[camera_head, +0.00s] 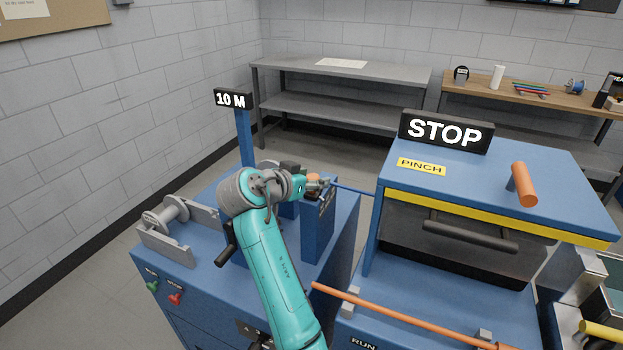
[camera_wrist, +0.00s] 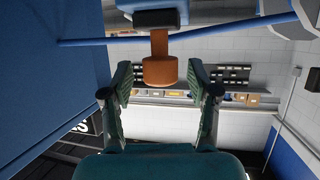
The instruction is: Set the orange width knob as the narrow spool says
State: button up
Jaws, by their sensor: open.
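An orange knob (camera_wrist: 160,71) hangs from a dark mount by an orange stem in the wrist view. Its end lies between the two fingers of my gripper (camera_wrist: 160,82), with a visible gap on both sides. In the head view a bit of the orange knob (camera_head: 313,177) shows behind my gripper (camera_head: 318,186), at the top of the blue machine. My gripper is open and empty. A grey spool (camera_head: 167,214) sits in a holder at the machine's left end. I cannot tell whether it is the narrow spool, and no writing on it is readable.
A "10 M" sign (camera_head: 232,100) stands on a blue post. To the right is a blue press with a "STOP" sign (camera_head: 444,133), an orange handle (camera_head: 524,184) and an orange bar (camera_head: 400,314). A blue rod (camera_head: 355,190) runs between the machines. Shelves stand behind.

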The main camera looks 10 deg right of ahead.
jog(key=v, duration=1.1)
jog(key=shift+s+a, duration=0.25)
jog(key=shift+a, duration=0.05)
jog(key=shift+r, duration=0.1)
